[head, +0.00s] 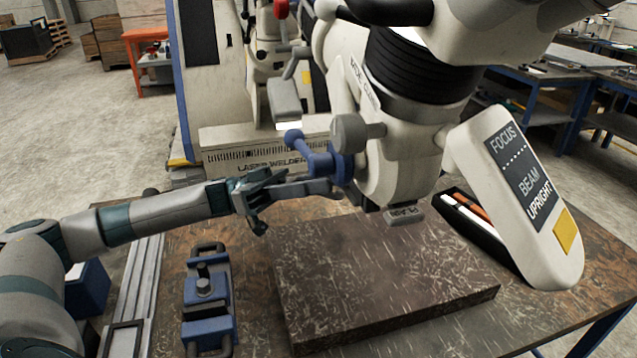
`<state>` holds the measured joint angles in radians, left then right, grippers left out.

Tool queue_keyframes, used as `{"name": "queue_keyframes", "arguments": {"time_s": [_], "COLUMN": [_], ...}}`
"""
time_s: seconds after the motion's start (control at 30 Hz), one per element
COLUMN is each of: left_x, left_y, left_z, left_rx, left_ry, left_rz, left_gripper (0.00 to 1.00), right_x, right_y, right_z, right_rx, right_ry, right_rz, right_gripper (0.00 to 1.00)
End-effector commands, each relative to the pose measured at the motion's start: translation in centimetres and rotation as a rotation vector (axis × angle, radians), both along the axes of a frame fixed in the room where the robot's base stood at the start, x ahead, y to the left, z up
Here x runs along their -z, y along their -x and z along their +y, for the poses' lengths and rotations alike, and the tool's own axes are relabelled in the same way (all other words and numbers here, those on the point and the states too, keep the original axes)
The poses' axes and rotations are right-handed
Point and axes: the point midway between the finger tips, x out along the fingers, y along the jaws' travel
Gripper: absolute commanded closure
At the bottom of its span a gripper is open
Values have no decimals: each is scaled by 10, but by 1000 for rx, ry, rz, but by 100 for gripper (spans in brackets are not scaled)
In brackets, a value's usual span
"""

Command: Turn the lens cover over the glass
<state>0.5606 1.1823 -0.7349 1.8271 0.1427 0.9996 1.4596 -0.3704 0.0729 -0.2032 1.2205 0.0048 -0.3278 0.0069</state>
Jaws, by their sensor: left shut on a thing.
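The microscope head (395,150), a large white body with a black ribbed collar, hangs over a dark square slab. A blue lever (318,160) with a round ball end sticks out from its left side. My left gripper (328,185) reaches in from the left and is shut on the blue lever, at its lower part near the body; its fingers partly hide the contact. A small grey labelled piece (404,215) sits at the bottom of the head. I cannot make out the glass or tell clearly which part is the lens cover. My right gripper is out of view.
The dark slab (380,285) lies on the worn bench under the head. A blue clamp (207,300) stands left of it. A black tray (475,225) with rods lies behind right. A white panel (520,200) hangs at right. Bare bench shows at front right.

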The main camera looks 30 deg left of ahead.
Motion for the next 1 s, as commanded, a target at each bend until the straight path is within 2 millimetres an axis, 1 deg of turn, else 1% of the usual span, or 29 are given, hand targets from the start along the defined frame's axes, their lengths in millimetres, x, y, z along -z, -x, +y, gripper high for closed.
{"name": "queue_keyframes", "arguments": {"time_s": [0.03, 0.07, 0.1, 0.47, 0.63, 0.77, 0.87, 1.0], "left_x": [0, 0, 0, 1, 5, 12, 20, 30], "left_y": [0, 0, 0, 0, 1, 3, 5, 8], "left_z": [0, 0, 0, 1, 10, 24, 39, 64], "left_rx": [-1, -1, -1, -1, -2, -3, -4, -5], "left_ry": [0, 0, 0, 0, -1, -3, -3, -2], "left_rz": [1, 0, 0, -1, 0, 0, 2, 2], "left_gripper": [100, 74, 68, 68, 68, 68, 68, 68], "right_x": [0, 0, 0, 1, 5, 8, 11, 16], "right_y": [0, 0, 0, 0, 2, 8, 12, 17], "right_z": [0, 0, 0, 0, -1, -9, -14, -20], "right_rx": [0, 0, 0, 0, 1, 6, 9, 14], "right_ry": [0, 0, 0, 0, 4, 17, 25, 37], "right_rz": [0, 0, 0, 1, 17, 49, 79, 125], "right_gripper": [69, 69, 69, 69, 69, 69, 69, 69]}}
